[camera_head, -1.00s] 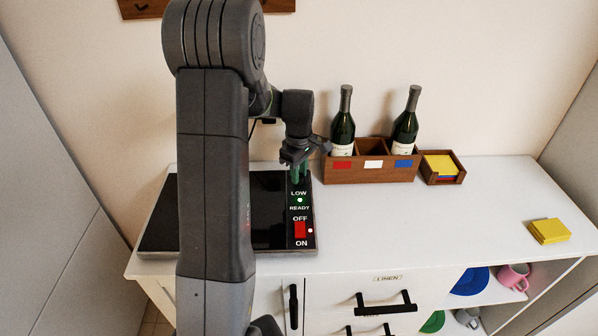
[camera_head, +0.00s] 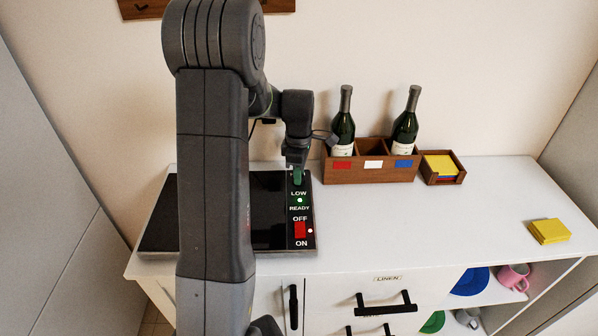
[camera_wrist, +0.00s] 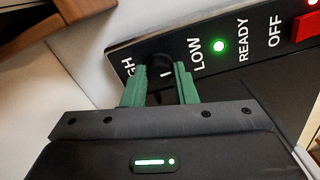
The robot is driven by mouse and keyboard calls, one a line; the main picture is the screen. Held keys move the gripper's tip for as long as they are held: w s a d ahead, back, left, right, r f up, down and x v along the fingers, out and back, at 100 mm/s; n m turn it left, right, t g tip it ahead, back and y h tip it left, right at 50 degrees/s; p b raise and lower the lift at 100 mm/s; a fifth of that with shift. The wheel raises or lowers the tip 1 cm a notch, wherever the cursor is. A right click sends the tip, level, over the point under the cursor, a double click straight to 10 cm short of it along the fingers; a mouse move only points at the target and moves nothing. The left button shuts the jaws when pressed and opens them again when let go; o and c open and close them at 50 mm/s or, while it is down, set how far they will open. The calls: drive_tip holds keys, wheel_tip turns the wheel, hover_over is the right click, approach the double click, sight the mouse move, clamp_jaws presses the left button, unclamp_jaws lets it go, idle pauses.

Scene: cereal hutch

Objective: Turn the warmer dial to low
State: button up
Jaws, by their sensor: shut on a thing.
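The warmer (camera_head: 270,236) is a black panel at the left end of the white counter. In the wrist view its black dial (camera_wrist: 161,68) sits between the labels HIGH, partly hidden, and LOW. A pale mark shows on the dial; I cannot tell for certain which label it points to. My gripper (camera_head: 297,178) is over the back of the control strip. In the wrist view its two green fingers (camera_wrist: 160,86) are on either side of the dial, shut on it. In the head view the dial is hidden by my gripper.
A red OFF/ON switch (camera_head: 300,230) and a lit green READY light (camera_head: 299,200) are on the strip. A wooden box (camera_head: 370,172) with two bottles stands right of the warmer. A small holder (camera_head: 442,178) and yellow squares (camera_head: 549,231) are farther right. The counter's middle is clear.

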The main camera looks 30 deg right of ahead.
drive_tip(key=shift+r, duration=0.1)
drive_tip(key=o, duration=1)
wheel_tip(320, 180, up, 14)
drive_tip(key=shift+f, duration=0.15)
drive_tip(key=shift+f, duration=0.1)
wheel_tip(320, 180, down, 14)
drive_tip(key=shift+r, duration=0.1)
idle(0.3)
